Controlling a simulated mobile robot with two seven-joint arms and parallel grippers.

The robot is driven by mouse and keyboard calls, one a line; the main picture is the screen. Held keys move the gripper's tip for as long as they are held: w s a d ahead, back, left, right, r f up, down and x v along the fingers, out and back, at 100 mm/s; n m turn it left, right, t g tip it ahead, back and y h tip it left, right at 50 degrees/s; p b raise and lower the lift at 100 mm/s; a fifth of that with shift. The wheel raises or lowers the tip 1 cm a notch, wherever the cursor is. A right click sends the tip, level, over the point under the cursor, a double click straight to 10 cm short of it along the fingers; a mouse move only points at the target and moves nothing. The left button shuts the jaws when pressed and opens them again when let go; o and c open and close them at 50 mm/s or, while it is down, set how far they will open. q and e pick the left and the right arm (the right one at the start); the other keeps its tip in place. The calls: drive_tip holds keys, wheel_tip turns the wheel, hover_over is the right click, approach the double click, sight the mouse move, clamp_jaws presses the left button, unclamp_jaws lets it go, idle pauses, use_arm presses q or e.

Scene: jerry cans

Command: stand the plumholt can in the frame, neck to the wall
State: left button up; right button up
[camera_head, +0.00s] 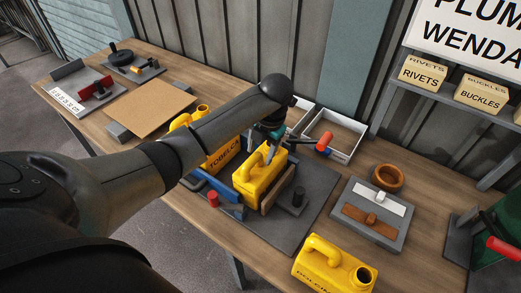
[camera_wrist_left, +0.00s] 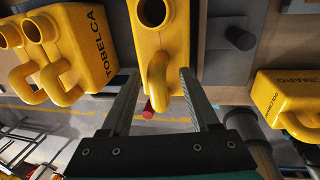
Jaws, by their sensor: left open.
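A yellow can (camera_head: 258,180) stands upright between a blue bar (camera_head: 222,190) and a wooden board (camera_head: 279,190) on a dark base plate. Its label is not visible, so I cannot read its name. In the left wrist view this can (camera_wrist_left: 163,42) has its dark neck opening at the top, on the wall side. My left gripper (camera_head: 266,152) is at its top. In the left wrist view the left gripper (camera_wrist_left: 158,74) is open, with one finger on each side of the handle. My right gripper is not in view.
A TOBELCA can (camera_head: 222,157) stands close to the left, with another yellow can apparently beside it. A further yellow can (camera_head: 325,268) is at the front right. A red knob (camera_head: 213,199) and black post (camera_head: 298,197) flank the held space. White trays (camera_head: 335,135) lie behind.

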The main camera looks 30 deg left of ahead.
use_arm(q)
drive_tip(key=shift+r, duration=0.1)
wheel_tip(320, 180, up, 12)
drive_tip(key=d+p, duration=0.1)
drive_tip(key=d, duration=0.1)
